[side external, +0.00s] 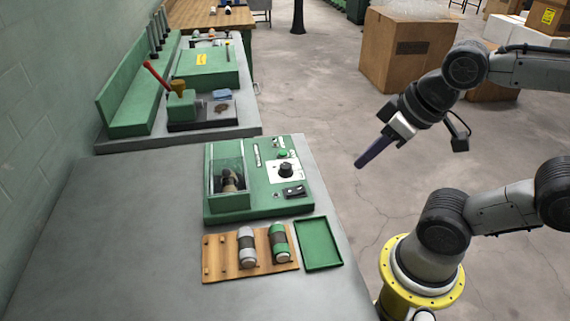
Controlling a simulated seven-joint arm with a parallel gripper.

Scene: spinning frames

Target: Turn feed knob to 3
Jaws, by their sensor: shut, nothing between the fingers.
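The feed knob seems to be the black round knob (286,170) on a white dial plate (275,178), on the top of the green machine (262,205). The dial's numbers and the knob's pointer are too small to read. My gripper (359,164) is shut and empty, with its dark fingers pointing down and left. It hangs over the floor side of the bench, to the right of the machine and apart from the knob.
A black switch (293,191) and a small green button (283,154) flank the knob. A clear-covered bay (228,168) fills the machine's left side. A wooden rack (218,271) with two spools and a green tray (318,243) lie in front. The grey bench (130,240) is bare at left.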

